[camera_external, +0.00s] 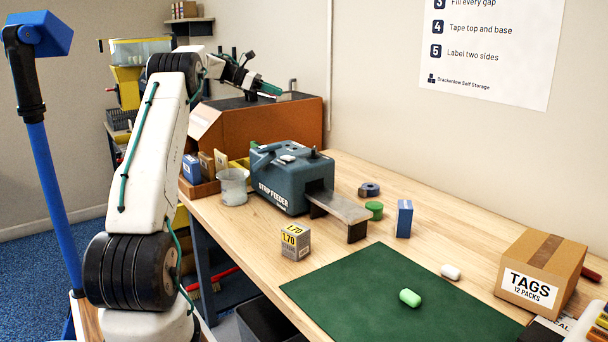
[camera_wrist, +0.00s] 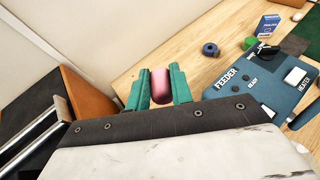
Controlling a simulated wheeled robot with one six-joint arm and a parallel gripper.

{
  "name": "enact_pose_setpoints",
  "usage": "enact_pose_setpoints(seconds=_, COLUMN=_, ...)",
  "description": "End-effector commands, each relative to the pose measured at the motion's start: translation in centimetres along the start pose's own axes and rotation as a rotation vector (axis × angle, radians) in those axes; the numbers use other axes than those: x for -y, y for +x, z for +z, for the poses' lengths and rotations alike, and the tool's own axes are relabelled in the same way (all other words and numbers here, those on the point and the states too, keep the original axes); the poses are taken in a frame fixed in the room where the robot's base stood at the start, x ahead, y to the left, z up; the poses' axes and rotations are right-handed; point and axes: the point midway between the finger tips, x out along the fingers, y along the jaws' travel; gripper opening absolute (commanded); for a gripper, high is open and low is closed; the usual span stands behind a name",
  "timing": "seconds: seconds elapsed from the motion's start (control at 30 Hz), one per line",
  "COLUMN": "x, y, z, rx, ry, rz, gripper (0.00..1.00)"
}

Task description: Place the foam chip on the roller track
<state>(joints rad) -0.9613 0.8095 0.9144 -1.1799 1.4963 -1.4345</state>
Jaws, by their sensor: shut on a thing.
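My gripper (camera_external: 272,90) is raised over the brown box at the back of the bench. In the wrist view its green fingers (camera_wrist: 158,88) are closed on a pink, rounded piece, which looks like the foam chip (camera_wrist: 160,86). A light green chip (camera_external: 410,298) lies on the dark green mat, and a white chip (camera_external: 450,271) lies just beyond the mat's edge. I cannot clearly make out a roller track in either view. A grey slab (camera_external: 340,206) slopes from the strip feeder's mouth, but no rollers show on it.
The brown box (camera_external: 262,134) and blue-grey strip feeder (camera_external: 285,180) stand on the bench's left part. A tape roll (camera_external: 369,190), green tin (camera_external: 374,211) and blue box (camera_external: 404,219) stand right of the feeder. A TAGS carton (camera_external: 542,270) is at right. The mat (camera_external: 360,282) is mostly clear.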

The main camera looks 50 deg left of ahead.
Motion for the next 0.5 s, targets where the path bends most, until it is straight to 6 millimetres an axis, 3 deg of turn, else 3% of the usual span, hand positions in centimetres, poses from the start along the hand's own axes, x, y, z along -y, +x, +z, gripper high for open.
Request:
enact_pose_setpoints(seconds=0.03, x=-0.9, y=-2.9, z=-1.2, rx=0.000, ry=-0.017, rz=0.041, gripper=0.01)
enact_pose_setpoints(seconds=0.2, x=-2.9, y=-11.3, z=-4.8, rx=0.001, ry=-0.069, rz=0.161, gripper=0.01)
enact_pose_setpoints(seconds=0.5, x=-3.8, y=-26.1, z=-10.9, rx=0.002, ry=-0.154, rz=0.367, gripper=0.01)
